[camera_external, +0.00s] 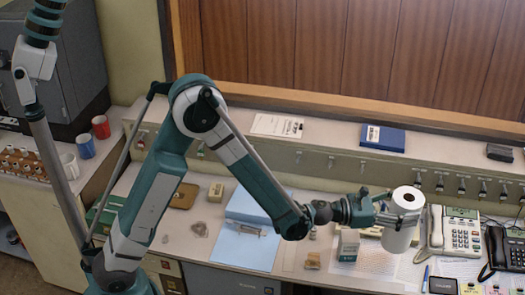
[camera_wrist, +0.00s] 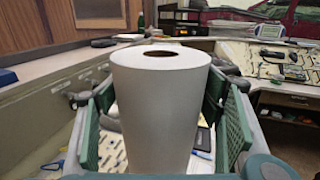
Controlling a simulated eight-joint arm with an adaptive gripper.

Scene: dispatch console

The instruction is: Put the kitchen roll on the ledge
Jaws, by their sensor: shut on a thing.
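The kitchen roll (camera_external: 401,222) is white and upright, with its round core hole facing up. My gripper (camera_external: 395,214) is shut around its sides and holds it over the right part of the desk. In the wrist view the roll (camera_wrist: 160,110) fills the middle, with a green-padded finger of my gripper (camera_wrist: 160,125) on each side. The ledge (camera_external: 335,142) is the long raised shelf behind the desk, below the brown wood panels. The roll is in front of the ledge. The gap beneath the roll is hard to judge.
On the ledge lie a white paper (camera_external: 277,125), a blue book (camera_external: 383,137) and a dark box (camera_external: 499,153), with bare stretches between them. Hooks line its front. Telephones (camera_external: 453,230) stand right of the roll. A small box (camera_external: 348,245) and a blue binder (camera_external: 245,235) are to its left.

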